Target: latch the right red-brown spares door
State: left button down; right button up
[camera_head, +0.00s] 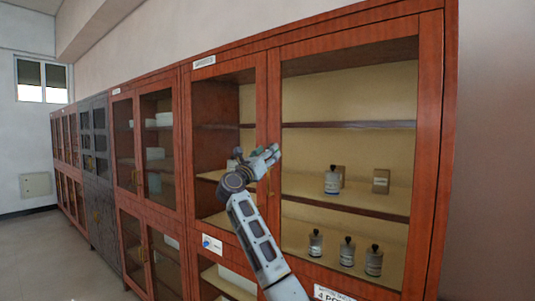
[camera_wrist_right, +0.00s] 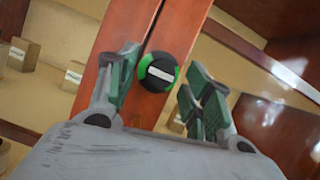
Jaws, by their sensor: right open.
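The right red-brown spares door (camera_head: 430,150) is a tall glazed door at the right end of the cabinet row. It looks flush with its frame beside the narrower left glazed door (camera_head: 187,140). A round black knob with green sides and a white bar (camera_wrist_right: 158,70) sits on the wooden stile by the dark seam between two stiles. The white bar lies nearly level in the wrist view. My right gripper (camera_head: 268,160) is at the meeting stiles and hides the knob in the head view. Its fingers (camera_wrist_right: 160,88) are open, one on each side of the knob; contact is unclear.
Bottles (camera_head: 332,182) and small boxes (camera_head: 381,181) stand on shelves behind the glass. A label plate (camera_head: 332,294) is below the right door. More cabinets, including a dark grey one (camera_head: 97,150), run away to the left. The floor (camera_head: 40,255) at left is clear.

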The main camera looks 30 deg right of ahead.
pick_arm(q)
jog(key=shift+s+d, duration=0.2)
jog(key=shift+s, duration=0.1)
pick_arm(e)
jog(key=c, duration=1)
pick_arm(q)
jog(key=shift+f, duration=0.1)
